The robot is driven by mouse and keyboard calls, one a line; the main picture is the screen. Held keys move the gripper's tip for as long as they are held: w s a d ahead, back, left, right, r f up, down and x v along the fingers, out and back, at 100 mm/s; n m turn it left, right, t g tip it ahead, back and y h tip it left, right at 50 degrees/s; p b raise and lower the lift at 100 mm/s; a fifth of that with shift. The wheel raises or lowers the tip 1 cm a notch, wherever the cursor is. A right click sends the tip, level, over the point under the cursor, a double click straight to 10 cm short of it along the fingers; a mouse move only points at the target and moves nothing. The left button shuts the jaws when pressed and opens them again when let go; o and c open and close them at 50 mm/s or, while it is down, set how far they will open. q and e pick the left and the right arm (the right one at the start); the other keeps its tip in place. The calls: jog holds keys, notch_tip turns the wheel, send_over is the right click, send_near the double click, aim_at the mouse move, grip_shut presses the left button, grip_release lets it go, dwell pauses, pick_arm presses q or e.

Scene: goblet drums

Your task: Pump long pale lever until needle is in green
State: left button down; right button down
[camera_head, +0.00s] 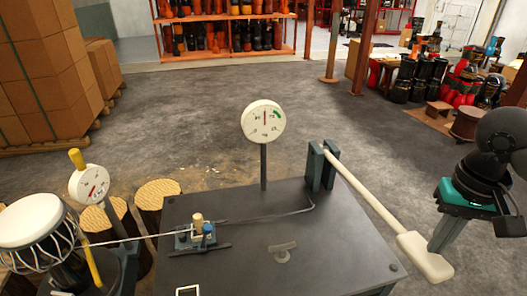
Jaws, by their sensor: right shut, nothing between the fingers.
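The long pale lever (362,192) runs from a dark green pivot bracket (322,166) on the dark bench down to the right. It ends in a wide flat paddle (424,257) beyond the bench edge. The round white gauge (263,122) stands on a post behind the bench. Its red needle points nearly straight up, left of the green mark (277,113) at the upper right of the dial. My right gripper (440,242) is shut and empty, with its tips at the paddle's right side; whether they touch it I cannot tell. My left gripper is out of view.
The dark bench (340,250) carries a small clamp block (196,235) with a cord to a drum (32,222) at the left. A second, smaller gauge (89,184) stands near it. Wooden stumps (158,190) and stacked boxes (50,70) lie beyond. Floor behind the lever is clear.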

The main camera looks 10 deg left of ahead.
aim_at(423, 262)
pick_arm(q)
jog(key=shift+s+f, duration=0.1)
pick_arm(e)
jog(key=shift+f, duration=0.1)
